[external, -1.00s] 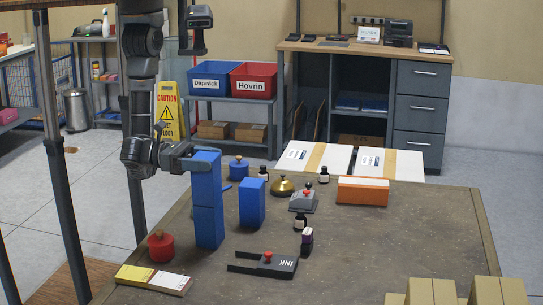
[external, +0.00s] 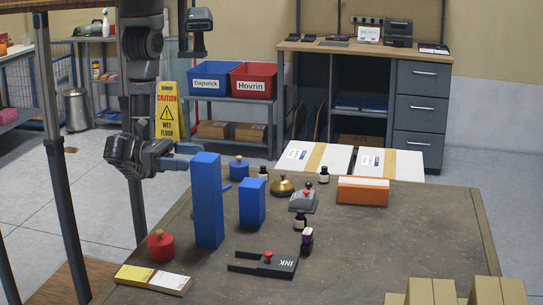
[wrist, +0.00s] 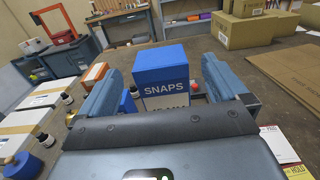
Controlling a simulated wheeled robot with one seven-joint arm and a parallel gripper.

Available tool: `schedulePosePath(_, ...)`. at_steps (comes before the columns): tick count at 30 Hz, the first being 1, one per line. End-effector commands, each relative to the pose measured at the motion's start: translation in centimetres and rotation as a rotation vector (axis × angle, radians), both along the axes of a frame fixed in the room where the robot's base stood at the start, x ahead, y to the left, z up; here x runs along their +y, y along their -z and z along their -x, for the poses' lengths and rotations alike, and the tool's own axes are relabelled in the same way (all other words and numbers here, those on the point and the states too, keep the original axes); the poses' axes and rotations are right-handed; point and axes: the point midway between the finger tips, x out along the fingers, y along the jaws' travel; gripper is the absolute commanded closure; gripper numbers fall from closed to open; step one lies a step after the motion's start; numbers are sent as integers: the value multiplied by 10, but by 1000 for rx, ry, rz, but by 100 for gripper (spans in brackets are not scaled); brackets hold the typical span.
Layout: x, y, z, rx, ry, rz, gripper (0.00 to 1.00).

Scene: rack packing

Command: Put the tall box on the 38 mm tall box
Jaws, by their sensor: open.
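A tall blue column (external: 207,200) stands upright on the table in the external view. A seam between two stacked boxes is hard to make out in it now. Its upper part shows in the wrist view as a blue box (wrist: 163,72) with the word SNAPS and more text below, partly hidden by my wrist. My gripper (external: 184,156) is open at the column's upper left, drawn back from it. In the wrist view the box is ahead between the two spread fingers, with gaps on both sides. A shorter blue box (external: 252,203) stands apart to the right.
A red weight (external: 161,246), yellow-and-white cards (external: 153,280) and a black INK holder (external: 264,263) lie near the column. A blue weight (external: 239,169), brass bell (external: 283,187) and orange box (external: 362,191) are behind. The table's right middle is clear.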

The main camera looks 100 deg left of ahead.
Motion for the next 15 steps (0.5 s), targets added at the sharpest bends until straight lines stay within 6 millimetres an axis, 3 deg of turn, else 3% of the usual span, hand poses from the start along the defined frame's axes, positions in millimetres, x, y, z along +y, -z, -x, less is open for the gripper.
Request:
schedulePosePath(6,0,2,43,0,2,0,0)
schedulePosePath(15,0,1,67,1,-1,1,0)
